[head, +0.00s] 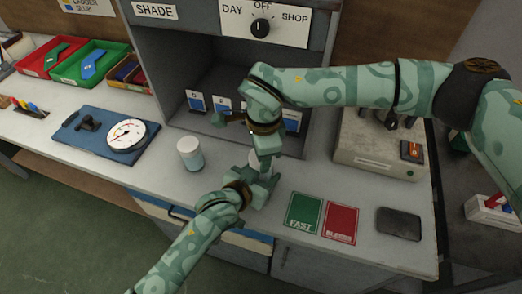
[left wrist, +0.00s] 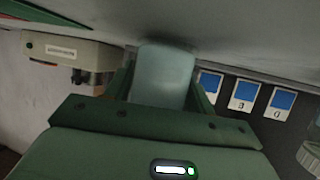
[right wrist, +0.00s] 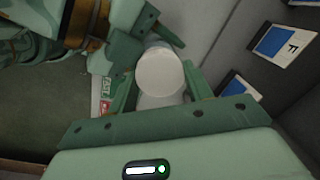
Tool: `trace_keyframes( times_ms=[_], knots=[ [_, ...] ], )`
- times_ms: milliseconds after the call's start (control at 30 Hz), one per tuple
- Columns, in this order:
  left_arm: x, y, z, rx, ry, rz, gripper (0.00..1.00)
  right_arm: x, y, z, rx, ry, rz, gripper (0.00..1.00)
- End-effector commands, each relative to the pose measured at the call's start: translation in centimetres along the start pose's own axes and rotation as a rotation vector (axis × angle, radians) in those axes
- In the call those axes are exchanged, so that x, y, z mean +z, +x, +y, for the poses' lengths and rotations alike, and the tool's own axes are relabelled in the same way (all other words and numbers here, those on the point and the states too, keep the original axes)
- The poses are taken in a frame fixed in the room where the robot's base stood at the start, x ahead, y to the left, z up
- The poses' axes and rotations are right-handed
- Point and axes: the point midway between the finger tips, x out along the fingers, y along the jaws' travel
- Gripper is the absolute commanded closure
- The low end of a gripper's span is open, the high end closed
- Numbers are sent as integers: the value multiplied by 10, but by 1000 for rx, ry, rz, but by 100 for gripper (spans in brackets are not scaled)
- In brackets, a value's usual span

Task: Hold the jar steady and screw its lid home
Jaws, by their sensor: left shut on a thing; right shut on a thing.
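The jar (left wrist: 163,75) is a pale blue-grey cylinder between the fingers of my left gripper (left wrist: 163,92). My left gripper (head: 262,188) is shut on it, low over the counter in the head view. The round white lid (right wrist: 160,70) shows from above between the fingers of my right gripper (right wrist: 160,86), which is shut on it. In the head view my right gripper (head: 266,150) points down directly above the left one. The grippers hide most of the jar there; I cannot tell how far the lid is seated.
A second white-lidded jar (head: 190,154) stands to the left. Green (head: 304,213) and red (head: 341,222) cards and a dark pad (head: 399,223) lie right. An open cabinet (head: 215,80) stands behind, and a beige machine (head: 375,150) behind right.

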Motion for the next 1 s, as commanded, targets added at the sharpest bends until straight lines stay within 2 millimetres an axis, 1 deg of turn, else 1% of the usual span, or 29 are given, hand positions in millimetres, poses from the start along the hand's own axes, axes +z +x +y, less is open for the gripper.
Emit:
trace_keyframes(
  times_ms=[33, 67, 667, 767, 1000],
  knots=[
    [-28, 0, -3, -2, -15, 64, 87, -1, 13, 13, 38, -3, 11, 47],
    [-28, 0, -3, -2, -15, 64, 87, -1, 13, 13, 38, -3, 11, 43],
    [-28, 0, -3, -2, -15, 64, 87, -1, 12, 13, 38, -6, 10, 43],
    [-28, 0, -3, -2, -15, 64, 87, -1, 6, 13, 37, -6, 10, 43],
    [-27, 0, -4, -3, -13, 61, 87, -1, -23, 12, 36, -7, 11, 43]
  ],
)
